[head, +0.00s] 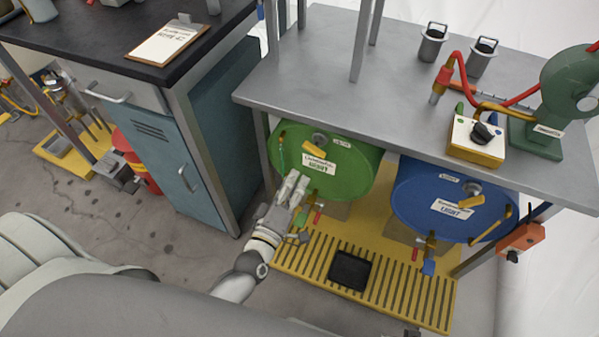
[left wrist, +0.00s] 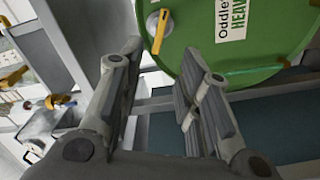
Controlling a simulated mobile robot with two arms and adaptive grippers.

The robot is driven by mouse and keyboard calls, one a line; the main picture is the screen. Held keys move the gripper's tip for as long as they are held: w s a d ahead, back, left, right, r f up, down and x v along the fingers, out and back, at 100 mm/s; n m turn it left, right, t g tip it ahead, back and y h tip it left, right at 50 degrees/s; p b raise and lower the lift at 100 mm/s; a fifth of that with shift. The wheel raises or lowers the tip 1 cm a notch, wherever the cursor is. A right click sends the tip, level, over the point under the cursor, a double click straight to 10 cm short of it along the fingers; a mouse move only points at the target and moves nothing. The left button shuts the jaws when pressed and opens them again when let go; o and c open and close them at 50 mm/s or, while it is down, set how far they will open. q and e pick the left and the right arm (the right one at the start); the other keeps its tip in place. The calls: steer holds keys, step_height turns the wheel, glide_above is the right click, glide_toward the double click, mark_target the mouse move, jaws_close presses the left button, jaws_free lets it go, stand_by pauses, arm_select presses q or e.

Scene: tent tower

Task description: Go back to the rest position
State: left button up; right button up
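My left gripper (head: 297,178) reaches in front of the green drum (head: 345,178), near the drum's lower left front. In the left wrist view my left gripper (left wrist: 165,85) has its fingers apart with nothing between them, so it is open and empty. The green drum (left wrist: 265,55) shows there beyond the fingers, with a yellow lever and a white label. Whether the gripper touches the drum or its tap cannot be told. My right gripper is not in view.
A blue drum (head: 445,201) lies right of the green one under a grey metal bench (head: 330,75). A yellow slatted platform (head: 400,290) holds a black tray (head: 350,270). A teal cabinet (head: 205,140) stands close on the left. Grey floor (head: 195,250) is open in front of it.

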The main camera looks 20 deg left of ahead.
arm_select(q)
steer(key=shift+s, duration=0.3)
stand_by(0.4)
steer(key=s+d+f+m+g+h, duration=0.1)
steer(key=s+d+f+m+g, duration=0.1)
steer(key=s+f+m+g, duration=0.45)
steer(key=s+d+f+m+g+h, duration=0.1)
steer(key=s+f+m+g, duration=0.15)
steer(key=f, duration=0.75)
steer(key=s+a+f+m+g+y, duration=0.2)
steer(key=s+a+f+m+g, duration=0.35)
steer(key=s+f, duration=0.5)
steer(key=s+a+g+p, duration=0.2)
steer(key=s+a+p, duration=0.1)
steer(key=s+p, duration=1.3)
steer(key=s+m, duration=0.1)
steer(key=s, duration=0.2)
steer(key=shift+r+y, duration=0.3)
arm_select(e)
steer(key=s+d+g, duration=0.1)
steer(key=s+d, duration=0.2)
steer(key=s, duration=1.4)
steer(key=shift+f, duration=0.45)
